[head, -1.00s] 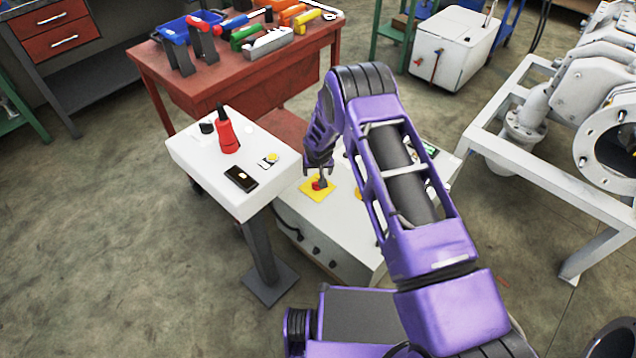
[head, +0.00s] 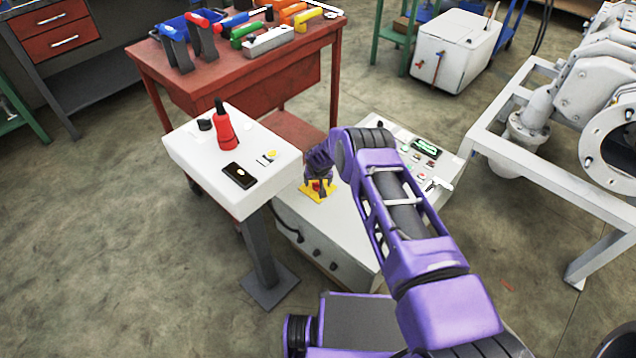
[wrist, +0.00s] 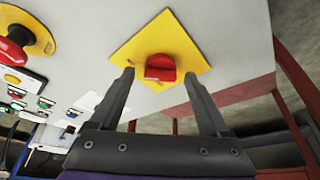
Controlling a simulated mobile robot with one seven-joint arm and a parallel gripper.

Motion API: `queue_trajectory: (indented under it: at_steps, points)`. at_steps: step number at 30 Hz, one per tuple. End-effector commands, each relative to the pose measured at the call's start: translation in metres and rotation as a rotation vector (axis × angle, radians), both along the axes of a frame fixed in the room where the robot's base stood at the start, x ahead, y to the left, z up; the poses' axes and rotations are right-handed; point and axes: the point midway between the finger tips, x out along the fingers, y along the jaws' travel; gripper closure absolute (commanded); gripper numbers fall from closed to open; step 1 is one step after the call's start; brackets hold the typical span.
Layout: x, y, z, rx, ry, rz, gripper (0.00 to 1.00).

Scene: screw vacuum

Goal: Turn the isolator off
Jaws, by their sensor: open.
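The isolator is a red rotary knob (wrist: 160,68) on a yellow diamond plate (wrist: 125,52), on the white control box. In the wrist view the knob lies just beyond and between my gripper's (wrist: 160,100) two open fingertips, with nothing held. In the head view my gripper (head: 318,186) is at the yellow plate (head: 312,196) near the box's left edge and partly hides the knob. Whether the fingers touch the knob or plate cannot be told.
A red mushroom button (wrist: 14,45) on a round yellow plate sits nearby, with small panel buttons (wrist: 43,103). A white pedestal (head: 185,152) holding a red tool (head: 224,132) stands close on the left. The red tool table (head: 240,85) is behind.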

Motion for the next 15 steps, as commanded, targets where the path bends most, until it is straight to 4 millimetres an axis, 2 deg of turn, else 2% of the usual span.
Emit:
queue_trajectory:
  at_steps: [3,15]
  points:
    - [-0.0002,0.0001,0.0001,0.000,0.000,0.000,0.22]
    - [-0.0002,0.0002,0.0002,0.000,0.000,0.000,0.94]
